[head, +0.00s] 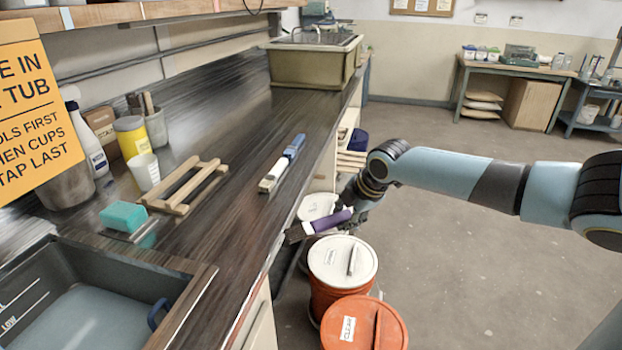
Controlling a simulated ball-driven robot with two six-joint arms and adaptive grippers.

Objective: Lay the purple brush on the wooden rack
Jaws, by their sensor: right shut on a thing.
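The purple brush (331,220) is in my right gripper (349,211), which is shut on its handle. Its dark bristle end points left, toward the front edge of the counter. The brush appears above the buckets, just right of that edge. The wooden rack (207,165), a small slatted frame, lies on the dark counter to the left, apart from the brush. It has nothing visible lying across it. My left gripper is not in view.
A blue-handled brush (291,149) lies on the counter between rack and edge. Lidded buckets, one with a white lid (343,260) and one orange (362,325), stand below. A teal sponge (124,215), white cup (145,172) and tub (196,303) are near the rack.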

